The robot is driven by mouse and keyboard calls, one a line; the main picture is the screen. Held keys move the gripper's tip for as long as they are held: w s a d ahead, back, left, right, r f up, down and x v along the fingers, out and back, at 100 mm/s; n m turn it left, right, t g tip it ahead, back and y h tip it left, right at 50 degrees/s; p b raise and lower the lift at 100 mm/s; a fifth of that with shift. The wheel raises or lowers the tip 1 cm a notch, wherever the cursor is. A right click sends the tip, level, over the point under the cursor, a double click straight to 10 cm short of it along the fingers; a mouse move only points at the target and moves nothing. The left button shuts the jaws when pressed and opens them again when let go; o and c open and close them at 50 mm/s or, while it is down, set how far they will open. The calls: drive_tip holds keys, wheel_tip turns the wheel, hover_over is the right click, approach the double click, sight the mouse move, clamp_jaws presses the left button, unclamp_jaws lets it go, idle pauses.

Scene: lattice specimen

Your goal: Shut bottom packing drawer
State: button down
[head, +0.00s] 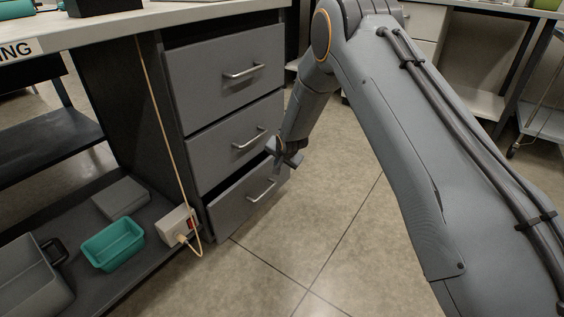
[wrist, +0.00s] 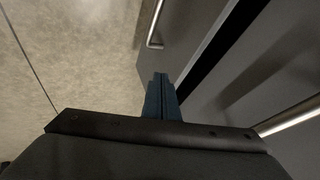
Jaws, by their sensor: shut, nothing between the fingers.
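The bottom drawer (head: 240,200) is a grey front with a silver bar handle (head: 261,191). It stands partly out, with a dark gap above its front. In the wrist view the bottom drawer's front (wrist: 185,45) and its handle (wrist: 154,30) show at the top, with the dark gap to the right. My gripper (head: 291,158) is shut and empty, near the upper right part of the bottom drawer. Its fingertips (wrist: 160,77) overlap the drawer's front in the wrist view. I cannot tell whether they touch it.
The middle drawer (head: 225,150) and top drawer (head: 215,80) above look closed; their handles stick out. Left of the drawers, a low shelf holds a teal bin (head: 112,243), a grey crate (head: 30,280) and a white socket box (head: 177,227) with a cord. Floor (head: 330,210) in front is clear.

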drive_tip(key=d+p+v, duration=0.1)
drive_tip(key=p+v, duration=0.2)
drive_tip(key=v, duration=0.4)
drive_tip(key=m+y+b, duration=0.1)
drive_tip(key=y+b, duration=0.6)
drive_tip(key=y, duration=0.3)
approach(249, 178)
drive_tip(key=shift+t, duration=0.3)
drive_tip(key=b+x, duration=0.1)
drive_tip(key=b, duration=0.1)
drive_tip(key=b+x, duration=0.3)
drive_tip(key=x, duration=0.1)
drive_tip(key=shift+s+a+f+b, duration=0.2)
drive_tip(key=shift+f+b, duration=0.15)
drive_tip(key=shift+b, duration=0.05)
drive_tip(key=shift+w+a, duration=0.2)
drive_tip(key=shift+a, duration=0.15)
drive_tip(key=shift+r, duration=0.1)
